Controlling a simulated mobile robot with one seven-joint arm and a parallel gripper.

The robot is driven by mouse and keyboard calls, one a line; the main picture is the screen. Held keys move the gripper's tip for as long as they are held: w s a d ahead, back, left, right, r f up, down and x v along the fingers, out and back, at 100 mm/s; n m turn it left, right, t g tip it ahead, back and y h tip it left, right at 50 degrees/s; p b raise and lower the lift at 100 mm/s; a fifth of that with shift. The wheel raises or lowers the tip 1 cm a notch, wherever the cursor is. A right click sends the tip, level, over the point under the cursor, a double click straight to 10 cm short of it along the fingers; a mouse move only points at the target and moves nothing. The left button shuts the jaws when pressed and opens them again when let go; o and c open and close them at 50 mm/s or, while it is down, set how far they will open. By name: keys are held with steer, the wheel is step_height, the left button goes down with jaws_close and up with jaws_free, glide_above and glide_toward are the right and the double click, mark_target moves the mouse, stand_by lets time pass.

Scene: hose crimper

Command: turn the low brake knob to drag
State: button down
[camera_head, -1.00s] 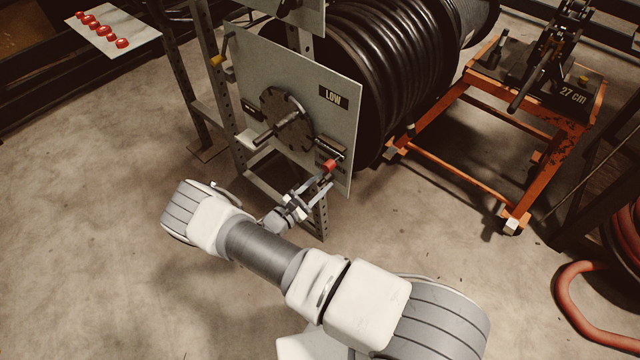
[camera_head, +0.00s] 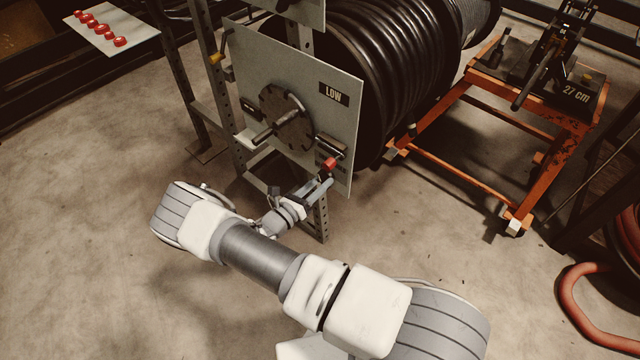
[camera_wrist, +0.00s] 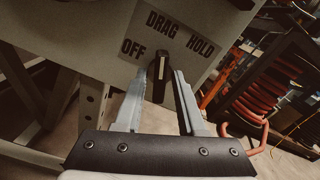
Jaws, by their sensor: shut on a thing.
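The low brake knob (camera_wrist: 159,82) is a black bar with a pale pointer line in the wrist view. The plate (camera_wrist: 185,38) around it reads OFF at left, DRAG above and HOLD at right. The pointer runs upward, roughly toward DRAG. My gripper (camera_wrist: 166,75) is shut on the knob, one finger on each side. In the head view my gripper (camera_head: 320,186) reaches the lower right corner of the grey panel marked LOW (camera_head: 334,94). The knob is hidden there by the fingers.
A red-tipped part (camera_head: 329,164) sits just above my fingers on the panel. A disc with a crank handle (camera_head: 286,117) is to its left. The black hose reel (camera_head: 400,70) is behind, and an orange cart (camera_head: 520,130) stands right. Floor at left is clear.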

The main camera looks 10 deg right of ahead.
steer(key=shift+s+f+n, duration=0.1)
steer(key=shift+n, duration=0.5)
steer(key=c, duration=0.8)
jaws_free()
steer(key=shift+a, duration=0.1)
steer(key=p+v, duration=0.2)
steer(key=v, duration=1.5)
steer(key=shift+s+a, duration=0.1)
steer(key=shift+a, duration=0.05)
